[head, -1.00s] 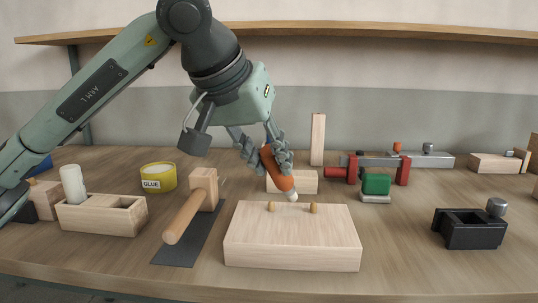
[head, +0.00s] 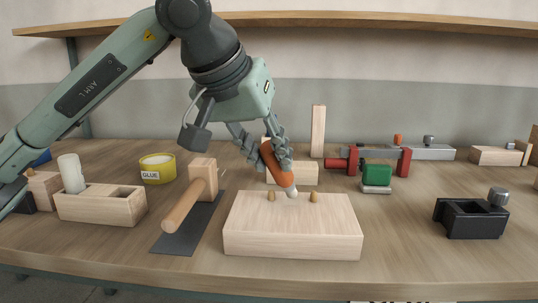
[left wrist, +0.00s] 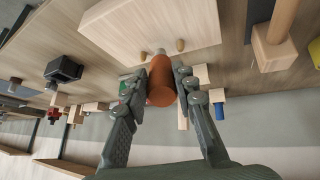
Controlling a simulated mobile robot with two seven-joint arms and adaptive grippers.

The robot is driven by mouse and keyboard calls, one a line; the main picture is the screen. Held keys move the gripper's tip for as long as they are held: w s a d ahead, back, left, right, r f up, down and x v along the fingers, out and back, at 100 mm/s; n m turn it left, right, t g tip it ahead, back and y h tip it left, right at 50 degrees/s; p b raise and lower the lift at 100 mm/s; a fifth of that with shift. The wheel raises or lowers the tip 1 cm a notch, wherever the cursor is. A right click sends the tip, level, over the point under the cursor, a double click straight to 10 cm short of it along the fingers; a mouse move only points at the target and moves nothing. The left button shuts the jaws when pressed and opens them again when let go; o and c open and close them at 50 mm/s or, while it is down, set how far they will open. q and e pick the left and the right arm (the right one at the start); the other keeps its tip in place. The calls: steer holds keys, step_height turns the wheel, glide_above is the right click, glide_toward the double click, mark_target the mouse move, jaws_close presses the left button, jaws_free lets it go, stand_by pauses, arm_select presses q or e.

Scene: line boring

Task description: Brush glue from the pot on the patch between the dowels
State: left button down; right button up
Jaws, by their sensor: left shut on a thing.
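My left gripper (head: 268,155) is shut on the orange handle of the brush (head: 277,165), which tilts with its pale tip down. The brush also shows in the left wrist view (left wrist: 161,85). Its tip is between the left dowel (head: 271,196) and the right dowel (head: 314,197) on the pale wooden block (head: 292,240). The tip is at or just above the block's top; I cannot tell if it touches. The patch there is mostly hidden by the tip. The yellow glue pot (head: 157,175) stands at the back left. My right gripper is out of view.
A mallet (head: 190,205) lies on a dark mat left of the block. A wooden box with a white cylinder (head: 100,208) is farther left. Behind are a wooden piece, a red-and-grey clamp (head: 352,165) and a green-topped item (head: 377,175). A black holder (head: 470,220) stands right.

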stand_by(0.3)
arm_select(q)
steer(key=shift+f, duration=0.2)
steer(key=shift+f+b, duration=0.15)
steer(key=shift+b, duration=0.2)
steer(key=a, duration=0.2)
steer(key=shift+a, duration=0.3)
